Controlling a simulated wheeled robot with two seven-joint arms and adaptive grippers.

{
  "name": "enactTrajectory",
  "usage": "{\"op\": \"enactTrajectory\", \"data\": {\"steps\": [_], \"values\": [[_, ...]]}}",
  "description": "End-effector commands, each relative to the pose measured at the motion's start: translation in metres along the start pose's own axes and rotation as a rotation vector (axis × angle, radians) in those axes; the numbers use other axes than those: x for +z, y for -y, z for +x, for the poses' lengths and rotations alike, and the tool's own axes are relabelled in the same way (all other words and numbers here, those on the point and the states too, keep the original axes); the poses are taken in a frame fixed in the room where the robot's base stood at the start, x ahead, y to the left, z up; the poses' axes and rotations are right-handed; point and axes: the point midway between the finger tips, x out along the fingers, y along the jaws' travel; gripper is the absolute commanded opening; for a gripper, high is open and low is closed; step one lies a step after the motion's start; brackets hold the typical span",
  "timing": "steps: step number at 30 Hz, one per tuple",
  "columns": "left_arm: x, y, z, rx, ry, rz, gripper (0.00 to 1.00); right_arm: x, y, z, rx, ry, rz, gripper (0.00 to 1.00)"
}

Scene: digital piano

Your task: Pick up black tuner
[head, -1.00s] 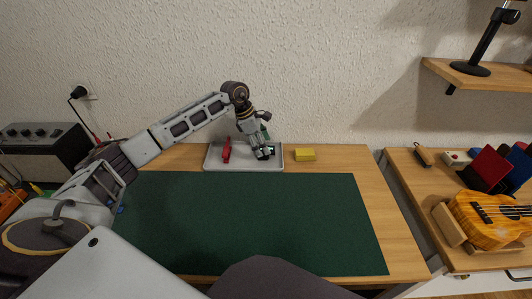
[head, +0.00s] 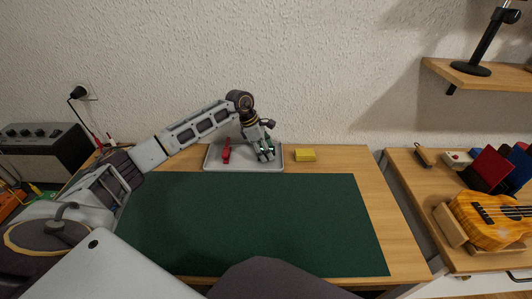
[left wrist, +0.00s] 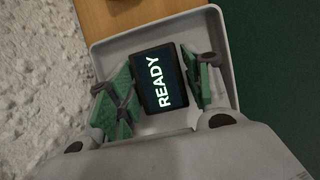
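The black tuner (left wrist: 159,82) lies in the light grey tray (left wrist: 225,45), its lit screen reading "READY" in the left wrist view. My left gripper (left wrist: 158,88) is open, with green-padded fingers on either side of the tuner. I cannot tell whether either finger touches it. In the head view, my left gripper (head: 265,156) points down over the right part of the tray (head: 214,166) and hides the tuner. My right gripper is not in view.
A red object (head: 226,153) stands in the tray's left part. A yellow block (head: 305,155) lies right of the tray. The dark green mat (head: 250,220) in front is clear. A ukulele (head: 490,219) rests on the right-hand cabinet. The wall is close behind the tray.

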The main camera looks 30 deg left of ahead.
Motion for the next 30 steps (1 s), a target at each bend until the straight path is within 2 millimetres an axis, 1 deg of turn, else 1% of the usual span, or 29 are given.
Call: {"op": "enactTrajectory", "data": {"steps": [1, 6, 7, 15, 20, 23, 26, 30], "values": [[0.000, 0.000, 0.000, 0.000, 0.000, 0.000, 0.39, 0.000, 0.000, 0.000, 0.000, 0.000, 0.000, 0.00], [0.000, 0.000, 0.000, 0.000, 0.000, 0.000, 0.17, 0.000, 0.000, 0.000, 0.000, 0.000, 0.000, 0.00], [0.000, 0.000, 0.000, 0.000, 0.000, 0.000, 0.16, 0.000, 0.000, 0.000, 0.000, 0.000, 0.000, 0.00], [0.001, 0.000, -0.002, 0.001, 0.000, 0.000, 0.16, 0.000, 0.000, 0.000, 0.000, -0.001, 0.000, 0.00], [0.004, -0.001, -0.010, 0.002, 0.000, 0.001, 0.16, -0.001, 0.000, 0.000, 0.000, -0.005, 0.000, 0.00], [0.008, -0.001, -0.019, 0.003, 0.001, 0.001, 0.16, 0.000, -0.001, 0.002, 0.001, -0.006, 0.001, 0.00], [0.013, -0.001, -0.031, 0.002, 0.002, 0.001, 0.16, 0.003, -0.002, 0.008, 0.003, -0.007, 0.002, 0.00], [0.021, -0.001, -0.050, 0.003, 0.001, 0.001, 0.16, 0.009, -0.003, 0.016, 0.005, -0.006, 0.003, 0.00]]}}
